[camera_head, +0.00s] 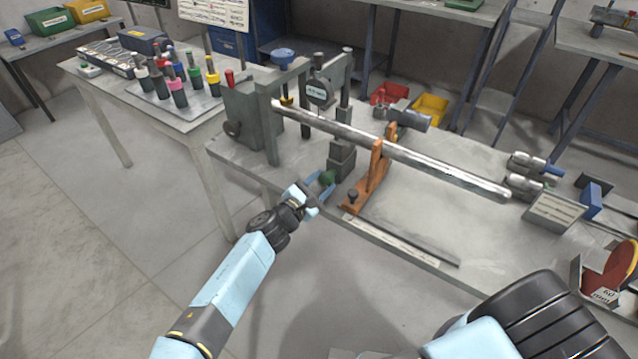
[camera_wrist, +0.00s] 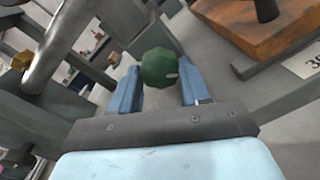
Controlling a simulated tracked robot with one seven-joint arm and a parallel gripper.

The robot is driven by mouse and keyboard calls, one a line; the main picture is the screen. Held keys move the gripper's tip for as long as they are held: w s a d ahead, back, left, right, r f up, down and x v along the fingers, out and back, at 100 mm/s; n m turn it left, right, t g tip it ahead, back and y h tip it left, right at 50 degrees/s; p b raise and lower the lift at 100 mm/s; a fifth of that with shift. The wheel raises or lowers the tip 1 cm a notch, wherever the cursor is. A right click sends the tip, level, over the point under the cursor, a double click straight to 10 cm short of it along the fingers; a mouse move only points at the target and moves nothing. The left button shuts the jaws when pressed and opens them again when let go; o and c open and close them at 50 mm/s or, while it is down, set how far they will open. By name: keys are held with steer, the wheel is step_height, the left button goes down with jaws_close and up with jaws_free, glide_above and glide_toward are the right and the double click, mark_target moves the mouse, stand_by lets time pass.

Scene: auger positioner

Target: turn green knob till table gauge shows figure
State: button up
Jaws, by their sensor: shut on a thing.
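The green knob (camera_head: 327,178) sits at the front edge of the steel bench, below a dark block stack (camera_head: 341,160). In the wrist view the knob (camera_wrist: 158,67) is round and faceted, with a small pale mark on its right side. My gripper (camera_head: 319,187) is shut on the knob, one blue finger on each side; both fingers show in the wrist view (camera_wrist: 158,80).
A long steel bar (camera_head: 440,168) runs across the bench over an orange stand (camera_head: 368,185). Labelled plates and cylinders (camera_head: 530,170) lie to the right. A side table (camera_head: 120,90) with coloured-top tools stands at left. Floor in front is clear.

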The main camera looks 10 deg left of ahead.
steer(key=shift+a+m, duration=0.2)
steer(key=shift+m, duration=0.4)
steer(key=o, duration=0.7)
steer(key=shift+f, duration=0.1)
steer(key=shift+c, duration=0.2)
steer(key=o, duration=0.4)
steer(key=shift+d+m, duration=0.1)
steer(key=shift+m, duration=0.2)
steer(key=shift+d, duration=0.1)
steer(key=shift+s, duration=0.1)
